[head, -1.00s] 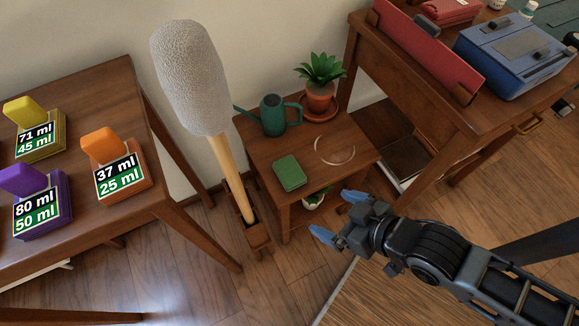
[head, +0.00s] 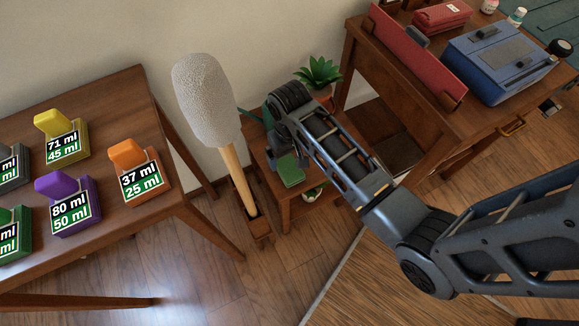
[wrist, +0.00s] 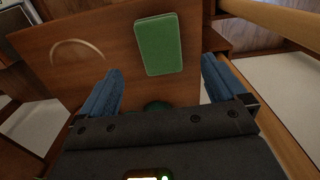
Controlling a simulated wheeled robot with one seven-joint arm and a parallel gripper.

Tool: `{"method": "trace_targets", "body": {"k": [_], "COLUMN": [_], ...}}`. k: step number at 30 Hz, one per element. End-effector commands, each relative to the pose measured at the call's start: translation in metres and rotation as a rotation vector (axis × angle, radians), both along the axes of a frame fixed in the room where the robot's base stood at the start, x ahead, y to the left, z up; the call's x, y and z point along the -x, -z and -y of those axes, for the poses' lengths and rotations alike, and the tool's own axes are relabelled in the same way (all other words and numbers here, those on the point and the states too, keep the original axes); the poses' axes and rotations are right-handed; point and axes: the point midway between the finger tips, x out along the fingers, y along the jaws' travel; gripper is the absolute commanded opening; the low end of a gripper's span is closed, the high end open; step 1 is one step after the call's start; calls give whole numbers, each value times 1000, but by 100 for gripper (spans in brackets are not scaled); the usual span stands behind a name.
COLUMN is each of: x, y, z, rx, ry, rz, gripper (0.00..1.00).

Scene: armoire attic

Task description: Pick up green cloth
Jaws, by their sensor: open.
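The green cloth (head: 290,170) is a small folded rectangle lying flat on the low wooden side table (head: 301,211). In the wrist view the cloth (wrist: 159,45) lies on the brown tabletop, ahead of and between my fingertips. My gripper (wrist: 160,82) is open, with its two blue fingers apart and nothing between them. It is above the table and apart from the cloth.
A green watering can (head: 262,114) and potted plant (head: 319,75) stand at the table's back. A tall fuzzy roller (head: 204,100) with a wooden handle rises left of the table. Tables stand on both sides, the right one holding a blue box (head: 500,60).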

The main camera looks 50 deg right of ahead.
Motion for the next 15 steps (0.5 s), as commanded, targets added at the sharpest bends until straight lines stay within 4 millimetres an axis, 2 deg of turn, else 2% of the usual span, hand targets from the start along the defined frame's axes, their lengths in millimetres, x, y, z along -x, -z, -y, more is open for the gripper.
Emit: {"method": "trace_targets", "body": {"k": [10,15], "x": [0,-1], "y": [36,61], "z": [0,0], "rx": [0,-1], "ry": [0,0], "rz": [-3,-4], "gripper": [98,98]}}
